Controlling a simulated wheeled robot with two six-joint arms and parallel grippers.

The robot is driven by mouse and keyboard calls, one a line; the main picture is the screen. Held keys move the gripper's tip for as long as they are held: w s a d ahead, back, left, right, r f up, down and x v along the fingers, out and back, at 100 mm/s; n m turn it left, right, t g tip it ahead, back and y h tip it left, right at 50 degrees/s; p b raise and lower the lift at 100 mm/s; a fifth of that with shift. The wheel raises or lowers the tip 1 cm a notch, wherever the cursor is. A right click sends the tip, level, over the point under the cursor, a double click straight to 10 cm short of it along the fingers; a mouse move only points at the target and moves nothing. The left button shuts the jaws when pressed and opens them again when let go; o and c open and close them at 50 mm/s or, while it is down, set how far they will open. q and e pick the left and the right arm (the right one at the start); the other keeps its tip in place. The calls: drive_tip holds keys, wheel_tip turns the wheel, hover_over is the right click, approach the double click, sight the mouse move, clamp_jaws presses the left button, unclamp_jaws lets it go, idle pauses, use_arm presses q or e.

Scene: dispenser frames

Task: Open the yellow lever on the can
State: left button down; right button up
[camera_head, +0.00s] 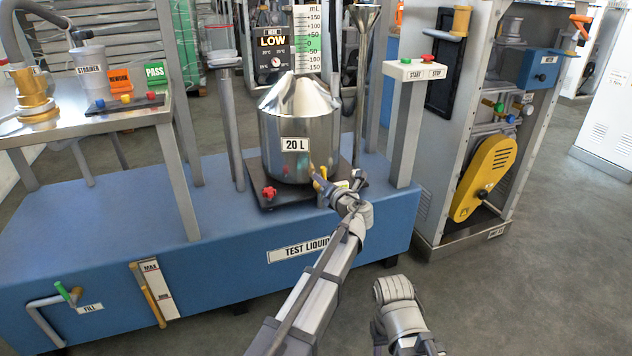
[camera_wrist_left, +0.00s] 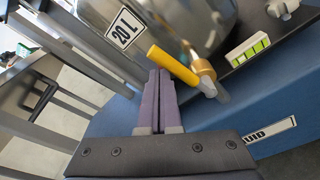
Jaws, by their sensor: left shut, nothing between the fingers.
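The silver can (camera_head: 290,120) with a cone top and a "20 L" label stands upright on a dark plate. Its yellow lever (camera_wrist_left: 172,65) sits on a brass valve (camera_wrist_left: 204,70) low on the can's front, and points up and left in the left wrist view. In the head view the lever (camera_head: 319,181) is small and partly covered by my left gripper (camera_head: 327,188). In the left wrist view my left gripper (camera_wrist_left: 160,74) is shut and empty, its fingertips just below the lever; I cannot tell whether they touch. My right gripper is not in view; only part of that arm shows.
A red knob (camera_head: 268,192) is at the plate's left corner. A green level label (camera_wrist_left: 248,50) is right of the valve. The blue base (camera_head: 230,225) lies below. A START/STOP post (camera_head: 405,130) stands to the right, a steel table (camera_head: 90,110) to the left.

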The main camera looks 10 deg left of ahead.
use_arm(q)
drive_tip(key=shift+w+d+r, duration=0.15)
drive_tip(key=shift+w+d, duration=0.2)
drive_tip(key=shift+d, duration=0.05)
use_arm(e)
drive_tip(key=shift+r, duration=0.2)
use_arm(q)
drive_tip(key=shift+s+a, duration=0.1)
